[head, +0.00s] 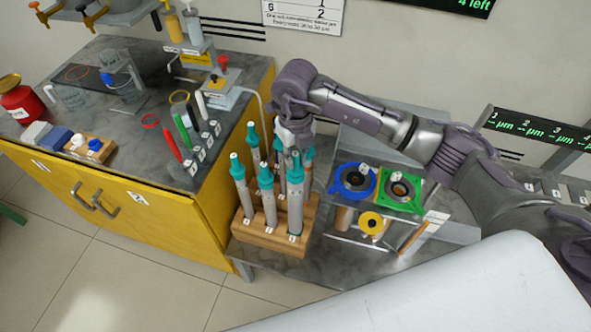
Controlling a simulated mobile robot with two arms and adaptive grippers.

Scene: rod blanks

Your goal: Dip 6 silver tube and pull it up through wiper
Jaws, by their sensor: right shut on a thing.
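Several silver tubes with teal tops, one of them a front tube (267,200), stand upright in a wooden rack (262,240). Their number labels are too small to read. My right gripper (293,150) points down over the right rear part of the rack. It is shut on one of the silver tubes; its fingertips and the hold are partly hidden, and I cannot tell which number it is. To the right, a blue ring fitting (338,186) and a green square fitting (415,206), each with a dark round opening, sit on a stand. My left gripper is not in view.
A yellow ring piece (371,222) sits low in front of the stand. At left, a yellow cabinet (150,225) carries red, green and white tubes, beakers and a red jar (20,103). My right arm passes above and behind the fittings.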

